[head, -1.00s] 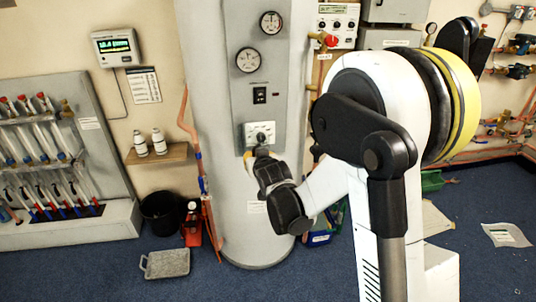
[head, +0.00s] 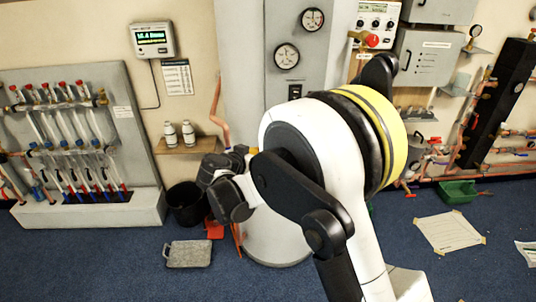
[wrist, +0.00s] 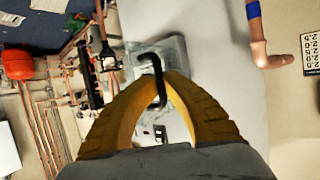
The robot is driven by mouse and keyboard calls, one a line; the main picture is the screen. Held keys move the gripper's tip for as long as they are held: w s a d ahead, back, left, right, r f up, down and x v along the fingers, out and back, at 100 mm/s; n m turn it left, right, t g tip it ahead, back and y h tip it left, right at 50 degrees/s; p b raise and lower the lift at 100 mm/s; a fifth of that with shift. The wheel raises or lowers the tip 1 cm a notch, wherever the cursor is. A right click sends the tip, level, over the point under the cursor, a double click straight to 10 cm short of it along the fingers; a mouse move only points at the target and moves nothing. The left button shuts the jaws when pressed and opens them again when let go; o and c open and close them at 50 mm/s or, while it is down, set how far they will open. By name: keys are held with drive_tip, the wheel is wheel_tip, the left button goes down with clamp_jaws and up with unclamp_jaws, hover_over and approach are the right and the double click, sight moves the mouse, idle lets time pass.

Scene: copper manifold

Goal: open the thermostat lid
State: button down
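In the wrist view, the yellow fingers of my gripper (wrist: 160,82) come close together, with a bent black handle (wrist: 150,60) between their tips. They look shut on it. Behind it is a grey plate (wrist: 177,50), seemingly the thermostat lid, on the pale cylinder. Its lower part is hidden by the fingers, and I cannot tell how far the lid stands open. In the head view, my gripper (head: 238,153) is at the left side of the tall pale cylinder (head: 240,60). My arm hides the thermostat there.
Two dials (head: 287,56) sit on the cylinder's grey panel. A shelf with two white bottles (head: 188,133), a copper pipe (head: 218,115) and a black bin (head: 186,203) are to the left. A grey tray (head: 188,254) lies on the blue floor. Pipework (head: 480,120) covers the right wall.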

drive_tip(key=shift+w+a+m+g, duration=0.1)
drive_tip(key=shift+a+m+g, duration=0.2)
drive_tip(key=shift+a, duration=0.05)
idle(0.3)
drive_tip(key=c, duration=1.5)
unclamp_jaws()
drive_tip(key=shift+c, duration=0.2)
drive_tip(key=v, duration=1.2)
drive_tip(key=shift+a+f, duration=0.2)
drive_tip(key=shift+w, duration=0.1)
